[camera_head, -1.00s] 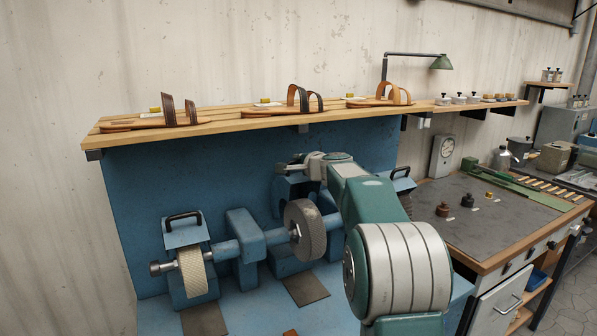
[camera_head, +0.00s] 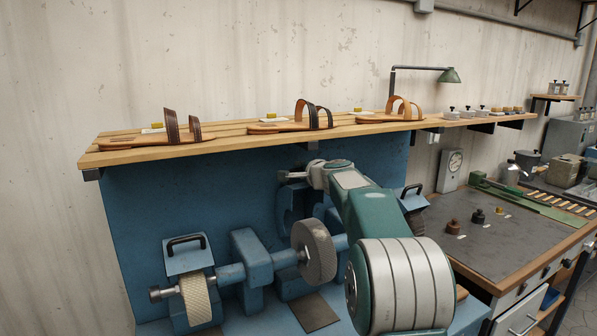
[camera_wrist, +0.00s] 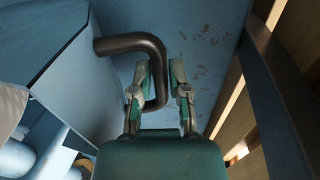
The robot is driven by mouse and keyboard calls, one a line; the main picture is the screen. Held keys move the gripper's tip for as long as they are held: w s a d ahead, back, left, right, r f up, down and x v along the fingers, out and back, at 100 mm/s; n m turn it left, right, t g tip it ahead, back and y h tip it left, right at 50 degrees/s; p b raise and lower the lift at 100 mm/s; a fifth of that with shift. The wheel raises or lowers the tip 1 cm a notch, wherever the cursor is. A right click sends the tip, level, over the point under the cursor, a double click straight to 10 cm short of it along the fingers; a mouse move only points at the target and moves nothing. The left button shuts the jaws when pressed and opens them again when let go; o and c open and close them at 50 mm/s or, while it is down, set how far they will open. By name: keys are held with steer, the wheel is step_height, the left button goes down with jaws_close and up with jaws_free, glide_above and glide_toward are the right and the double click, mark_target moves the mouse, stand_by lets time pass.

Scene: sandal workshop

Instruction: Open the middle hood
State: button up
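The middle hood (camera_head: 290,208) is a blue part behind the grey middle wheel (camera_head: 314,250). My arm and gripper partly cover it, and I cannot tell its exact tilt. My gripper (camera_head: 284,176) is at its top, just below the shelf. In the wrist view, the hood's blue box (camera_wrist: 45,45) is at left. Its dark bent handle (camera_wrist: 128,42) reaches between the two fingers of my gripper (camera_wrist: 161,66). The fingers stand apart, with a gap visible beside the bar. In the head view the handle is hidden or too small to tell.
The left hood (camera_head: 184,262) with its dark handle and the right hood (camera_head: 413,200) flank it. A wooden shelf (camera_head: 240,142) with several sandals runs close above my gripper. A grey-topped bench (camera_head: 490,250) stands at right.

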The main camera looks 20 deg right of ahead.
mark_target(303, 184)
steer(key=shift+d, duration=0.1)
steer(key=v, duration=1.2)
steer(key=shift+f, duration=0.2)
jaws_close()
steer(key=s+f+t, duration=0.2)
steer(key=s, duration=0.3)
steer(key=w, duration=0.9)
steer(key=w+a, duration=0.1)
steer(key=w, duration=0.3)
steer(key=shift+w+a, duration=0.15)
steer(key=shift+w, duration=0.2)
